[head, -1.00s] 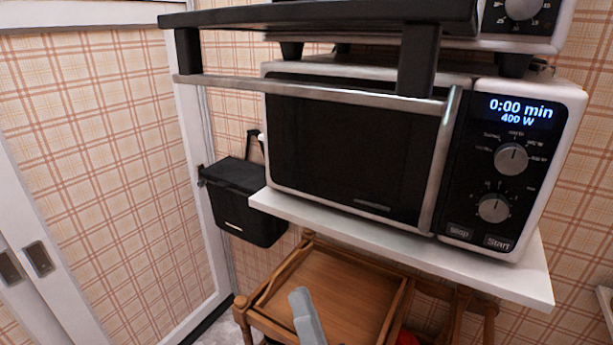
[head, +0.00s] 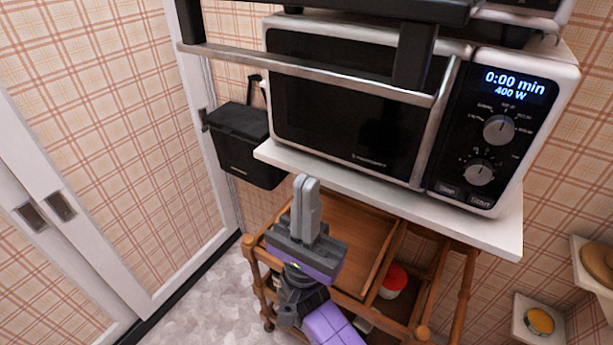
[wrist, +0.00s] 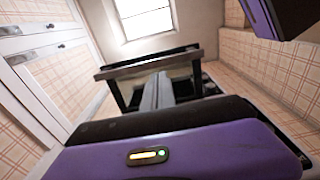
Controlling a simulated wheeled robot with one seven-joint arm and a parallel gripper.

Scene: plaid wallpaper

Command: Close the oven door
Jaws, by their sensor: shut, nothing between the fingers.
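The oven stands on top of the microwave, and only its lower front edge (head: 515,14) shows at the top of the head view. Its dark door (head: 330,8) hangs open, sticking out roughly level above the microwave front. A long silver handle bar (head: 310,73) is held off the door by two black posts. My gripper (head: 306,183) is shut and empty, pointing up, below the handle in the picture and apart from it. In the wrist view, my gripper's fingers (wrist: 157,92) point toward the open door and its handle (wrist: 140,66). The oven's inside is hidden.
The white microwave (head: 350,110) sits on a white shelf (head: 400,195). A wooden trolley (head: 350,235) stands below. A black box (head: 245,140) hangs on the wall at left. White-framed doors (head: 110,170) fill the left side, and small wall shelves (head: 530,325) stick out at right.

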